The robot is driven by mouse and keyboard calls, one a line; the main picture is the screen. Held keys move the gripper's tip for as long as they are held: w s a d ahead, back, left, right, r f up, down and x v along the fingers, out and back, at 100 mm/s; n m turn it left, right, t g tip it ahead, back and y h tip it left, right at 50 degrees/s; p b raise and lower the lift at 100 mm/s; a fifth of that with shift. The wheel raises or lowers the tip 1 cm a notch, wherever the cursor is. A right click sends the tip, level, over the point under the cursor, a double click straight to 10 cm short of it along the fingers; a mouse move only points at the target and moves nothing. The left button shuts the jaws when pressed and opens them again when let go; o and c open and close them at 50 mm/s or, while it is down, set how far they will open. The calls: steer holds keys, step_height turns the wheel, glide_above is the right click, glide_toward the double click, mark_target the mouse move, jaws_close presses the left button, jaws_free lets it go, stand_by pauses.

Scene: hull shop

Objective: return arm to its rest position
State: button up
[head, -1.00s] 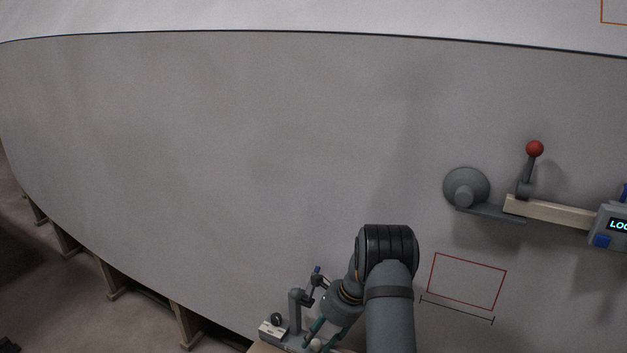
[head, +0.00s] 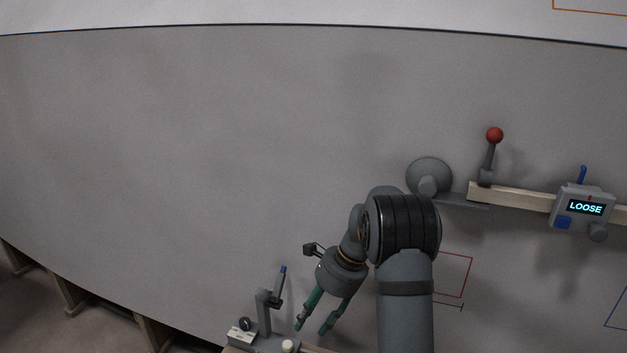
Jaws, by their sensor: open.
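My gripper (head: 314,327) has two teal fingers that point down and are spread apart, with nothing between them. It hangs just right of a small grey device (head: 264,308) with an upright post and a blue-tipped part. My arm (head: 404,300) rises from the bottom edge, bends at a black-ringed joint and covers part of a red outlined rectangle (head: 457,272) on the hull.
The grey hull (head: 200,150) fills most of the view. A suction cup (head: 429,175), a red-knobbed lever (head: 494,136) and a pale wooden bar (head: 515,195) are mounted on it. A box (head: 583,207) reads "LOOSE". The hull's left side is clear.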

steer(key=shift+n+t, duration=0.3)
steer(key=b+x, duration=0.1)
steer(key=x, duration=0.3)
steer(key=w+d+b+x, duration=0.1)
steer(key=x, duration=0.3)
steer(key=d+f+b+x, duration=0.1)
steer(key=x, duration=0.3)
steer(key=shift+w+d+f, duration=0.1)
steer(key=shift+w+f, duration=0.05)
steer(key=shift+f, duration=0.15)
steer(key=shift+d+r, duration=0.1)
